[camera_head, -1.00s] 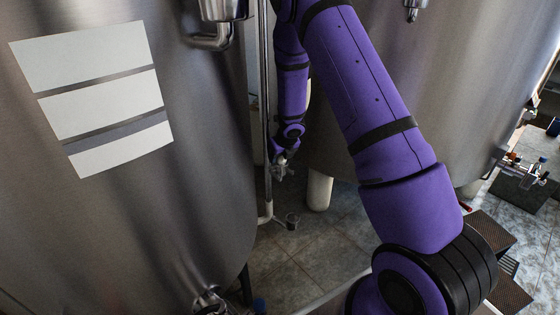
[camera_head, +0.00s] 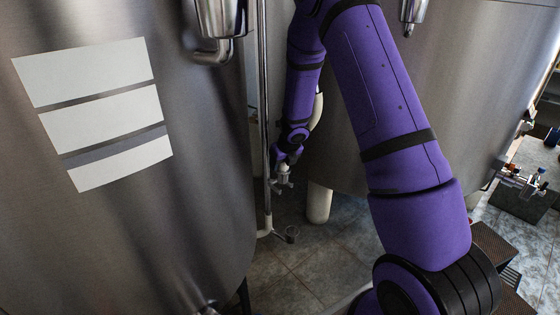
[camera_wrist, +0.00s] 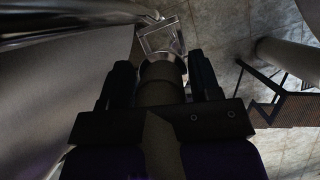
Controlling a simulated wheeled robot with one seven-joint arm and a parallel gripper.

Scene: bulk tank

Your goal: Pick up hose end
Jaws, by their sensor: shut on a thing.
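The hose end (camera_head: 283,181) is a pale metal fitting, seen small below my forearm in the head view, between two steel tanks. My gripper (camera_head: 284,165) points down and is shut on it. In the wrist view the hose end (camera_wrist: 163,70) shows as a dark cylinder with a bright round metal rim. It lies between the two dark fingers of my gripper (camera_wrist: 162,78). A pale curved strip (camera_head: 316,113), likely the hose, shows to the right of my forearm in the head view.
A large steel tank (camera_head: 200,190) with white labels stands close on the left, another (camera_head: 460,90) on the right. A thin vertical pipe (camera_head: 264,110) runs beside the gripper. A white tank leg (camera_head: 319,204) stands behind. Tiled floor (camera_head: 330,245) lies open below.

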